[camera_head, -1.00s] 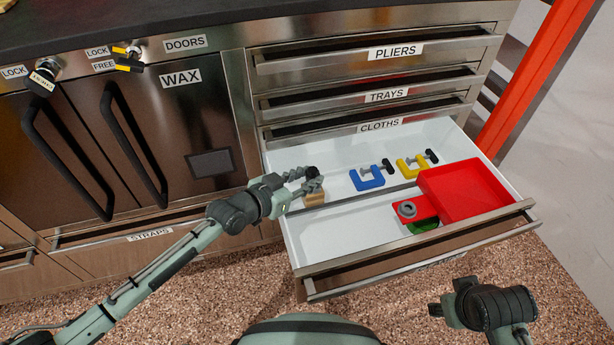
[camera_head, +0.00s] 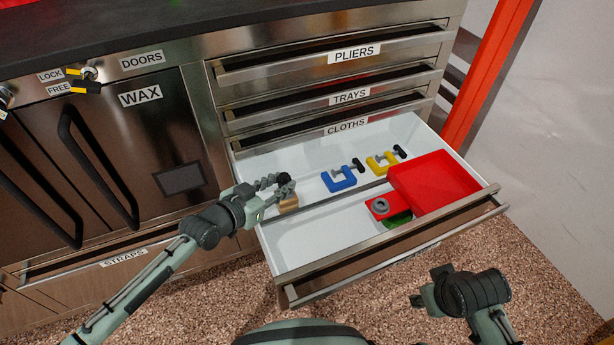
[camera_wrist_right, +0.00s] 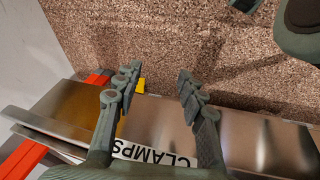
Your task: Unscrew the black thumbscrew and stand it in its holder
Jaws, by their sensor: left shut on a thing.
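The black thumbscrew (camera_head: 284,178) shows as a small dark knob at the left end of the open drawer, above a tan block (camera_head: 289,203). My left gripper (camera_head: 279,184) is shut on the thumbscrew; its fingers partly hide it, and I cannot tell whether it is still threaded. A red block with a grey ring (camera_head: 381,206) sits near the drawer's front, left of a red tray; it may be the holder. My right gripper (camera_head: 421,287) is outside the drawer, in front of it. In the right wrist view its fingers (camera_wrist_right: 158,85) are apart and empty.
The open drawer (camera_head: 300,239) also holds a blue clamp (camera_head: 339,181), a yellow clamp (camera_head: 382,163), a green item (camera_head: 397,220) and the red tray (camera_head: 425,203). The white floor at its front left is bare. Closed drawers rise behind it.

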